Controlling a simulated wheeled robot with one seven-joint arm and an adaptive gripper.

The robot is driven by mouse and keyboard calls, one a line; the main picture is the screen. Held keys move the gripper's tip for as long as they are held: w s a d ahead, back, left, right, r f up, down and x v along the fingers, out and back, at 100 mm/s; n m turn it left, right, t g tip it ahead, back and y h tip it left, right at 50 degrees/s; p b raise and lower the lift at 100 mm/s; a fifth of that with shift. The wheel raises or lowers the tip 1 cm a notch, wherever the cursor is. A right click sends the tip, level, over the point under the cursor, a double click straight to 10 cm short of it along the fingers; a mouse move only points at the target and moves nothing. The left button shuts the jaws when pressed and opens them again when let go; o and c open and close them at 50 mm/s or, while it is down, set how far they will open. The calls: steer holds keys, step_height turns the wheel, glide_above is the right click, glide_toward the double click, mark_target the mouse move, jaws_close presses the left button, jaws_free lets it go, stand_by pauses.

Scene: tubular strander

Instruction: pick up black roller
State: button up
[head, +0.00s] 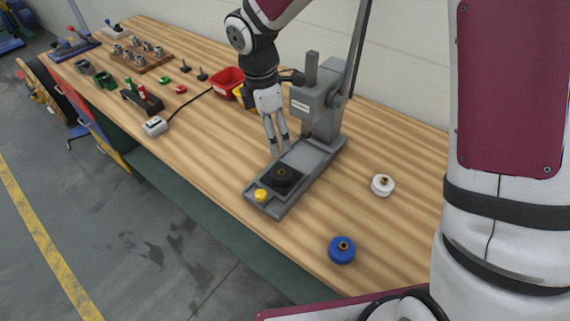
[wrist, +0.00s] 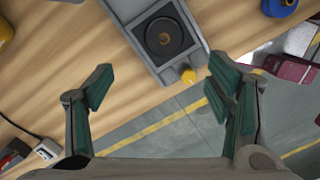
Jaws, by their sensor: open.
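The black roller (head: 284,174) is a dark round piece with a small brass-coloured centre. It sits on the front part of the grey press base (head: 312,160), over a dark square seat. It also shows at the top of the wrist view (wrist: 164,37). My gripper (head: 279,151) points down with its fingers apart and nothing between them. In the head view it appears above and behind the roller, beside the press column. In the wrist view the roller lies beyond the gap between the fingertips (wrist: 158,78).
A yellow knob (head: 261,195) is on the base's front end. The upright press column (head: 316,105) stands close to my gripper. White (head: 383,185) and blue (head: 341,250) rollers lie to the right on the wooden bench. A red bin (head: 227,82) is behind left.

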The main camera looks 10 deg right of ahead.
steer(key=p, duration=0.1)
glide_above(281, 171)
steer(key=f, duration=0.8)
steer(key=shift+w+a+f, duration=0.1)
steer(key=shift+a+f, duration=0.2)
steer(key=shift+f, duration=0.05)
steer(key=f, duration=0.1)
steer(key=f+p, duration=0.1)
steer(key=f, duration=0.2)
steer(key=shift+s+d, duration=0.2)
steer(key=shift+s, duration=0.1)
steer(key=shift+w+d+f, duration=0.1)
steer(key=shift+f, duration=0.45)
jaws_close()
steer(key=shift+r, duration=0.1)
